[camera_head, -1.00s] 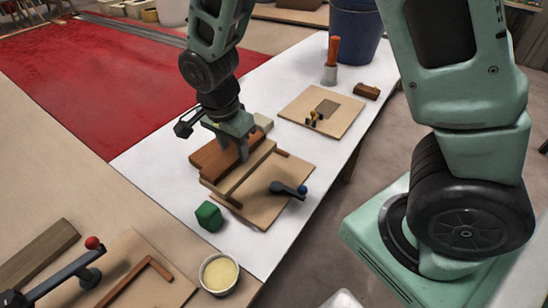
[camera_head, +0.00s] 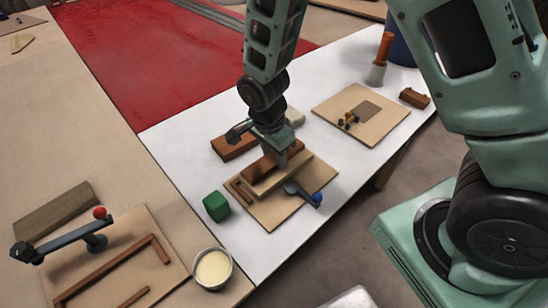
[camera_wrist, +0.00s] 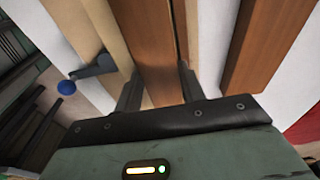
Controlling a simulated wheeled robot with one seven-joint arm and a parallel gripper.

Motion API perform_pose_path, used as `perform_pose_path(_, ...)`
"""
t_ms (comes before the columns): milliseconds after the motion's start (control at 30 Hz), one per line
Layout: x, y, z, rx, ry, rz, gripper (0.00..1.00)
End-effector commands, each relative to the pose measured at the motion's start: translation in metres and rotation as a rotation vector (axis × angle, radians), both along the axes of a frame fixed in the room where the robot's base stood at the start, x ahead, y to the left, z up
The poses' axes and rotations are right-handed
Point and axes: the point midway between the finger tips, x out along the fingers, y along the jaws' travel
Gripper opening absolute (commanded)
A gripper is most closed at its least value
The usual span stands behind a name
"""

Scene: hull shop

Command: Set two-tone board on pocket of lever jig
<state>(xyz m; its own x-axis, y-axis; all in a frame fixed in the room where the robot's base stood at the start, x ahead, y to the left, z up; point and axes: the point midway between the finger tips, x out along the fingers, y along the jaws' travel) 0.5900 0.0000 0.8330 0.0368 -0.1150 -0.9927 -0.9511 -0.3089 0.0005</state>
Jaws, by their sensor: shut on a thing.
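My gripper (camera_head: 277,160) is shut on the two-tone board (camera_head: 268,174), which shows a red-brown part and a paler tan part. The board is over the lever jig (camera_head: 272,213), a tan plate with a black lever and blue knob (camera_head: 317,197). A short brown fence (camera_head: 242,193) shows beside the board's near end. The board hides the pocket, and I cannot tell whether it touches the jig. In the wrist view the fingers (camera_wrist: 158,88) straddle the red-brown part (camera_wrist: 150,45); the blue knob (camera_wrist: 66,87) is at left.
A red-brown block (camera_head: 232,147) lies just left of my gripper. A green block (camera_head: 216,206) and a cream-filled bowl (camera_head: 213,268) stand nearer. Another jig with a red knob (camera_head: 99,212) is at left. A tan plate (camera_head: 340,105) lies behind, right.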

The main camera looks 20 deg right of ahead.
Motion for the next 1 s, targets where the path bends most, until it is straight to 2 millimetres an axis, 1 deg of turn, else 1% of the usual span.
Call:
perform_pose_path(33,0.0,0.0,-0.008,-0.002,0.003,0.0,0.1)
perform_pose_path(133,0.0,0.0,-0.017,0.0,0.001,0.001,0.1)
perform_pose_path(400,0.0,0.0,-0.018,0.001,-0.001,0.0,0.1)
perform_pose_path(533,0.0,0.0,-0.022,0.0,-0.001,0.0,0.1)
perform_pose_path(567,0.0,0.0,-0.021,0.001,-0.001,0.0,0.48)
perform_pose_path(600,0.0,0.0,-0.021,0.001,-0.001,0.0,0.59)
perform_pose_path(633,0.0,0.0,-0.021,0.001,-0.001,0.0,0.61)
perform_pose_path(867,0.0,0.0,-0.02,0.0,-0.001,0.0,0.61)
perform_pose_path(1000,0.0,0.001,-0.014,0.001,-0.002,0.0,0.61)
